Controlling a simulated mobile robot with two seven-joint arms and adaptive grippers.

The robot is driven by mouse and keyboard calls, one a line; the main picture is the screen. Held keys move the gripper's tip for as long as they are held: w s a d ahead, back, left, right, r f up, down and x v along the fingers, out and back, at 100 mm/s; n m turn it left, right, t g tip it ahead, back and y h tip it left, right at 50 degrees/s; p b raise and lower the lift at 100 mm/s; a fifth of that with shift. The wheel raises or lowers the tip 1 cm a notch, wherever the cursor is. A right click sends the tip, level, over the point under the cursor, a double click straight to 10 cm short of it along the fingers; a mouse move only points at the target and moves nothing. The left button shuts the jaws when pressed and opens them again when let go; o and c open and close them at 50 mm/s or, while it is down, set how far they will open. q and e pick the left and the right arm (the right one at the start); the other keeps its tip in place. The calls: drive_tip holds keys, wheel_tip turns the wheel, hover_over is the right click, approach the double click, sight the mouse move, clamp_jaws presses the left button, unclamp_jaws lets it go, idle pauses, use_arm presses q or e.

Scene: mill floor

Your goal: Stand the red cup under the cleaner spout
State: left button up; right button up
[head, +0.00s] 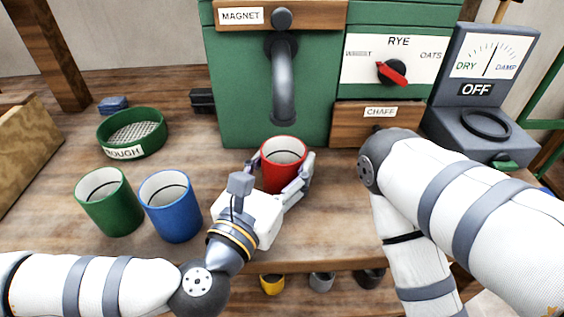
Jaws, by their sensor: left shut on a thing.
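The red cup (283,168) stands upright in front of the green cleaner (232,90). My left gripper (285,173) is shut on the cup, with a finger on each side of it. The grey cleaner spout (284,88) curves down from the machine's front, and its lower end shows just above and behind the cup's rim in the picture. I cannot tell whether the cup is directly below it or touches the bench. My right arm covers the right side of the view, and its gripper is not visible.
A green cup (108,205) and a blue cup (171,208) stand at the left. Behind them are a green sieve (118,150) and a small blue block (112,104). A chaff drawer (350,127) and a grey damp meter (480,90) are at the right.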

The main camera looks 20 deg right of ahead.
use_arm(q)
drive_tip(key=shift+f, duration=0.15)
drive_tip(key=o, duration=1.3)
use_arm(e)
drive_tip(key=shift+s+f, duration=0.15)
use_arm(q)
drive_tip(key=shift+r, duration=0.4)
drive_tip(key=v, duration=0.6)
drive_tip(key=b+v, duration=0.1)
drive_tip(key=v, duration=0.5)
drive_tip(key=shift+f, duration=0.2)
use_arm(e)
drive_tip(key=shift+s+f, duration=0.3)
drive_tip(key=shift+f, duration=0.05)
